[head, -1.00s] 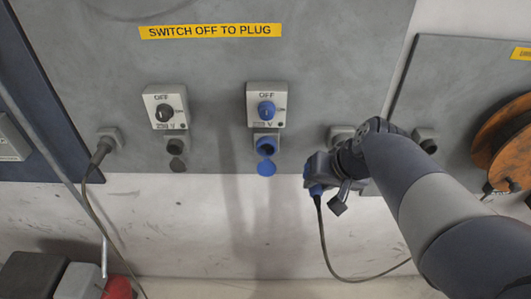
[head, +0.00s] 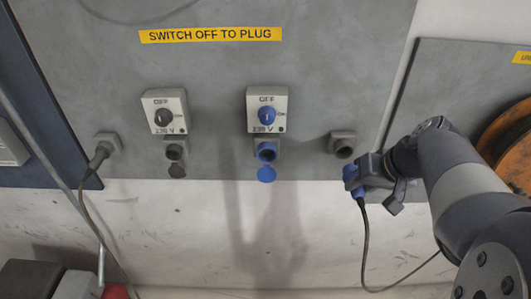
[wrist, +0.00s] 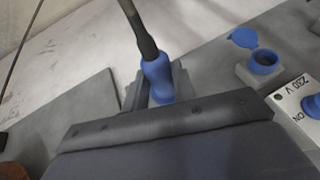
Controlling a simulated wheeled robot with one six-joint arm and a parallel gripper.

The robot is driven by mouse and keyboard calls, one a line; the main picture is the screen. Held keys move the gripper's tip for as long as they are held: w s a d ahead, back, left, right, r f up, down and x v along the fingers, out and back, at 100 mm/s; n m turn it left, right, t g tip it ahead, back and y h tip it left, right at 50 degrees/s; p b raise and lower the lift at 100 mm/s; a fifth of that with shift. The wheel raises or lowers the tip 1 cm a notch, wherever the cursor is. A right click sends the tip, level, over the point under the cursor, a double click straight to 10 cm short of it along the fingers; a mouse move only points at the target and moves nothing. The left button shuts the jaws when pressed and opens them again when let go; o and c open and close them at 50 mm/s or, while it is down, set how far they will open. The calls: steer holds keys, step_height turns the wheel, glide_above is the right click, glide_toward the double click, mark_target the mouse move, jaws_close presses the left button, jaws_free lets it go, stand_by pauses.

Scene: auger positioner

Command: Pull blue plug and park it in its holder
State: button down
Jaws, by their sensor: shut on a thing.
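My gripper (head: 366,178) is shut on the blue plug (head: 352,178), held in front of the panel's lower edge, below and slightly right of a grey holder (head: 342,145) with an empty dark opening. The plug appears apart from the holder. Its cable hangs down, then runs right. In the wrist view the plug's blue body (wrist: 158,78) sits between the jaws; its front end is hidden. The blue socket (head: 267,151) is empty, its lid (head: 267,174) hanging open. The blue switch (head: 267,116) above it stands under the word OFF.
A second switch box (head: 164,112) with a dark socket (head: 175,153) is to the left. A dark plug (head: 100,154) with a cable sits in a holder further left. A brown cable reel (head: 507,145) is at right, behind my arm. Free wall lies below the panel.

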steer(key=shift+w, duration=2.4)
steer(key=shift+w+d, duration=0.15)
steer(key=shift+w, duration=1.55)
stand_by(0.3)
steer(key=c, duration=1.1)
jaws_free()
steer(key=v, duration=1)
steer(key=shift+s+d+r, duration=0.1)
steer(key=shift+s+r, duration=0.05)
steer(key=shift+r, duration=0.2)
